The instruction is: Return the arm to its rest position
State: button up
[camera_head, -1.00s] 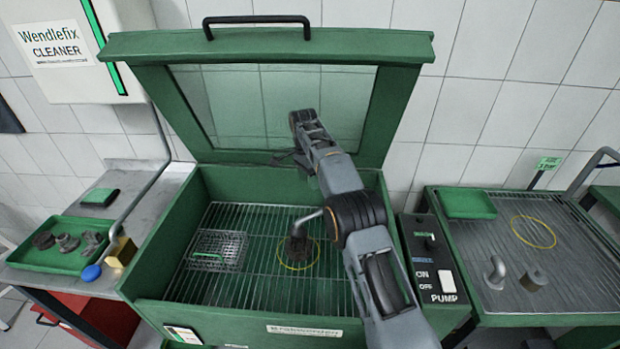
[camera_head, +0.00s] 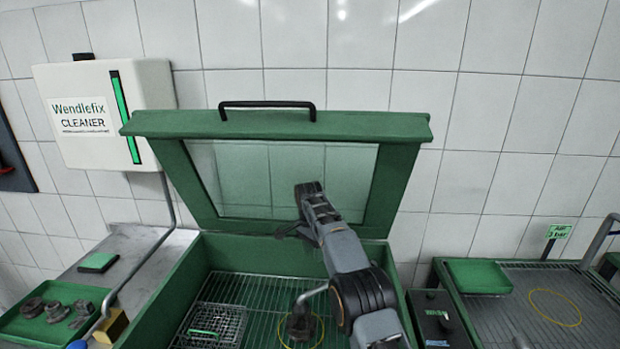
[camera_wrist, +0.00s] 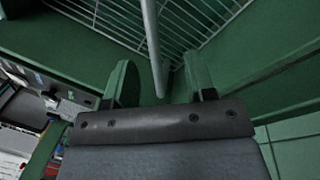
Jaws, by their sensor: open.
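My arm reaches up and over the green parts washer (camera_head: 190,285), in front of its raised lid (camera_head: 277,125) with the glass window. My gripper (camera_head: 285,232) is small and dark in the head view, near the lower edge of the window. In the wrist view my gripper (camera_wrist: 157,88) is open, its two green-looking fingers apart. A grey pipe shows between and beyond the fingers in that view, with the washer's wire grate (camera_wrist: 195,20) behind. I see nothing held between the fingers.
Inside the washer are a wire basket (camera_head: 212,325) and a bent grey spout (camera_head: 312,292). To the left is a green tray (camera_head: 20,325) with metal parts. To the right are a pump switch box (camera_head: 436,318) and a grated bench (camera_head: 510,300) with a green tray (camera_head: 478,276).

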jog(key=s+f+n, duration=0.1)
jog(key=n, duration=0.1)
jog(key=d+f+n, duration=0.1)
jog(key=f+n, duration=0.1)
jog(key=s+f+n, duration=0.1)
jog(key=shift+s+d+f+n, duration=0.2)
jog(key=shift+s+f+n, duration=0.15)
jog(key=shift+f+n, duration=0.05)
jog(key=s+d+r+n+t, duration=0.1)
jog(key=s+d+r+t, duration=0.1)
jog(key=s, duration=0.8)
jog(key=s+d+r+n+t, duration=0.1)
jog(key=s+d+r, duration=0.4)
jog(key=s, duration=0.5)
jog(key=s+d+r+n+t+y, duration=0.1)
jog(key=s+d+r+n+t, duration=0.1)
jog(key=s+d, duration=0.4)
jog(key=shift+s+d+r+n+t, duration=0.4)
jog(key=shift+s+r, duration=0.55)
jog(key=shift+s, duration=1.5)
